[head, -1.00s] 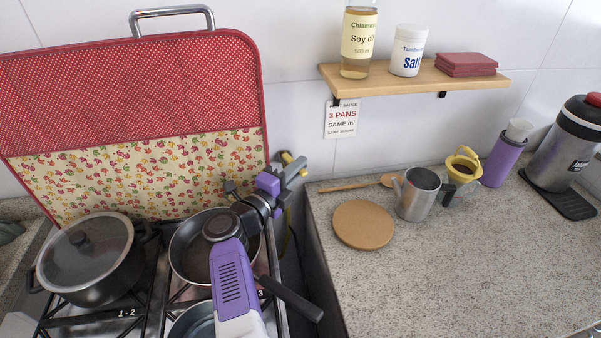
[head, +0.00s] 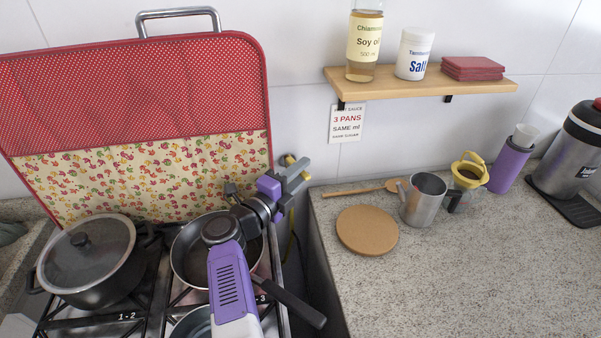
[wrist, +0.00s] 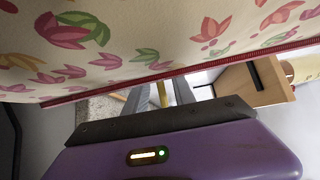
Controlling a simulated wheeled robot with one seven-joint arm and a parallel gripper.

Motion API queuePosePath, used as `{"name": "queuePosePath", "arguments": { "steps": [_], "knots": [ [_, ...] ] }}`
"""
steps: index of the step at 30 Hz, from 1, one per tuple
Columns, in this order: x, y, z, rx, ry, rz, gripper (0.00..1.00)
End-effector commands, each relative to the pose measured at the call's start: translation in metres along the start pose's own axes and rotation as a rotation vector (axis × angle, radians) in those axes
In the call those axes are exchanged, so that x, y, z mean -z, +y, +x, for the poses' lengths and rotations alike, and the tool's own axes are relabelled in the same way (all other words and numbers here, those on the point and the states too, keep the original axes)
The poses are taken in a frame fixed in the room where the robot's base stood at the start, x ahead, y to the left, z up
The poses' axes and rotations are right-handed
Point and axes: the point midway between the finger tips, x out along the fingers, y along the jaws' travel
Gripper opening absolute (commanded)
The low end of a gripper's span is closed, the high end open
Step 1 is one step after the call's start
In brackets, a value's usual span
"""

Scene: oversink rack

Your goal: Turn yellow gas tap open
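The yellow gas tap (head: 290,159) is on the wall behind the stove, right of the red fabric cover. In the head view only a small yellow part shows behind my gripper (head: 301,172), whose fingers hide the rest. In the wrist view a narrow yellow piece (wrist: 162,95) stands between the two grey fingers of my gripper (wrist: 160,94). The fingers are apart, with a slim gap seen on each side of it. Contact is not visible. The tap's handle angle cannot be told.
The patterned fabric cover (head: 140,170) hangs close to my wrist and fills the top of the wrist view. Below my arm are a lidded pot (head: 88,262) and a frying pan (head: 187,262). The counter (head: 480,270) is to the right, under a wooden shelf (head: 430,86).

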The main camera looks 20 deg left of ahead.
Motion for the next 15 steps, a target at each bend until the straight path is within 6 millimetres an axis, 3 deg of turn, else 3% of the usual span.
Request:
{"name": "queuePosePath", "arguments": {
  "steps": [5, 15],
  "knots": [
    [0.000, -0.003, -0.007, 0.000, -0.001, 0.000, 0.31],
    [-0.001, -0.004, -0.059, 0.000, -0.003, -0.002, 0.31]
  ]
}}
